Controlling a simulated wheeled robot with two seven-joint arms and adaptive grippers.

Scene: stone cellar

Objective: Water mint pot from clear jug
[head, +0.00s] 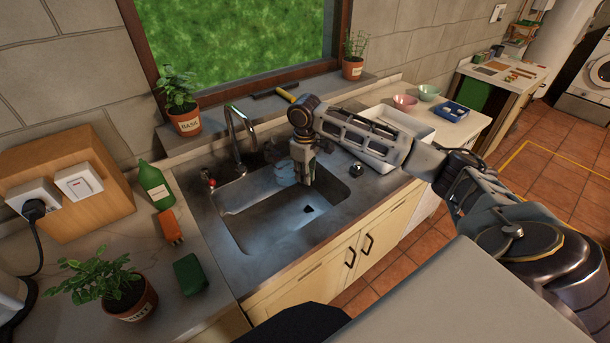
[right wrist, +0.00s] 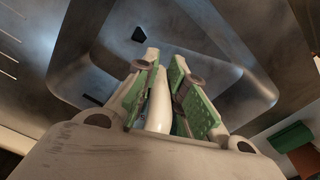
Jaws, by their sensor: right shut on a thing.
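The mint pot (head: 133,303), a terracotta pot labelled MINT with a leafy plant, stands on the counter at the lower left of the head view. A bluish see-through thing, which looks like the clear jug (head: 282,174), is at the back of the sink beside my right gripper (head: 303,178). My right gripper points down over the sink, shut on it. In the right wrist view a pale rounded part (right wrist: 159,108), probably the jug's handle, lies between the green-padded fingers. The jug's body is mostly hidden there, and its water level cannot be told. My left gripper is not in view.
The sink (head: 262,232) has a tap (head: 240,135) at its back left. The basil pot (head: 187,122) is on the ledge.

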